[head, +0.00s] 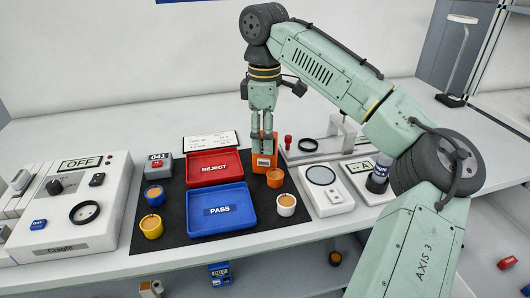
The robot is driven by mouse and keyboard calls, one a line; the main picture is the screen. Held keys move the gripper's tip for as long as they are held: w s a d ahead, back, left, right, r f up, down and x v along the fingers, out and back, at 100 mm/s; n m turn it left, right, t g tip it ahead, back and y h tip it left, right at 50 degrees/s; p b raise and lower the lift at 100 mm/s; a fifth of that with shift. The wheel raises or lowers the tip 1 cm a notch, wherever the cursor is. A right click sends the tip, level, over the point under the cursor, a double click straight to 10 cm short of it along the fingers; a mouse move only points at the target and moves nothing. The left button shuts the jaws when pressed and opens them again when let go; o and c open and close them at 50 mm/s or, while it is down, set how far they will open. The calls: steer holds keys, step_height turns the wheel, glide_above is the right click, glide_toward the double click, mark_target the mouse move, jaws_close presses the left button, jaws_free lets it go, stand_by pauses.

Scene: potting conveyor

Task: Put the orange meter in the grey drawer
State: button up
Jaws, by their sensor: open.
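The orange meter (263,163) stands upright on the black mat, just right of the red tray, with a pale label on its front. My gripper (261,146) points down from above, its fingers at the meter's upper part and overlapping it in the picture. The jaws are open; I cannot tell whether they touch the meter, and they hide part of it. I cannot make out a grey drawer in this view.
The black mat (176,218) also holds a red REJECT tray (213,159), a blue PASS tray (221,222) and several small pots. A control box (100,239) stands left; white devices (333,203) stand right. The table's back (120,115) is clear.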

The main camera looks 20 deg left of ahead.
steer(key=shift+f, duration=1.2)
steer(key=shift+c, duration=0.5)
jaws_close()
